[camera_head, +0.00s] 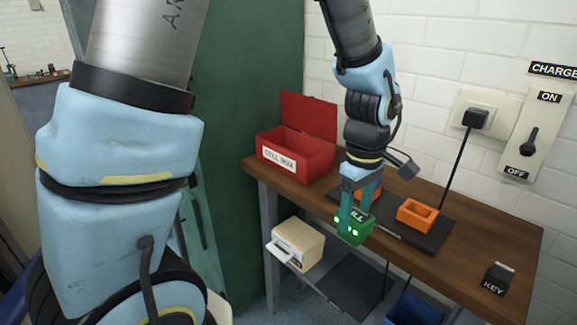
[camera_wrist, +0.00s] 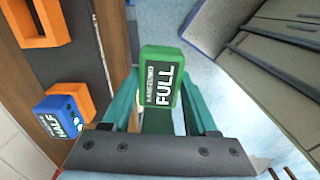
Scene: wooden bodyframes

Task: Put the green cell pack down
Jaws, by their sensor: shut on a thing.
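The green cell pack (camera_head: 353,228) is held by my gripper (camera_head: 360,205), which is shut on it, in the air near the table's front edge. In the wrist view the pack (camera_wrist: 161,82) sits between the two teal fingers of my gripper (camera_wrist: 165,108), its FULL label facing the camera. There it appears just off the table's edge, with floor beyond. An empty orange holder (camera_head: 417,215) stands on a dark mat; it also shows in the wrist view (camera_wrist: 40,22). A second orange holder (camera_wrist: 75,98) has a blue cell pack (camera_wrist: 58,120) at it.
The wooden table (camera_head: 470,270) carries an open red box (camera_head: 295,152) at its far left and a dark KEY piece (camera_head: 498,278) at its right. A beige device (camera_head: 297,245) and a blue bin (camera_head: 415,310) are below. A charger switch (camera_head: 530,140) is on the wall.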

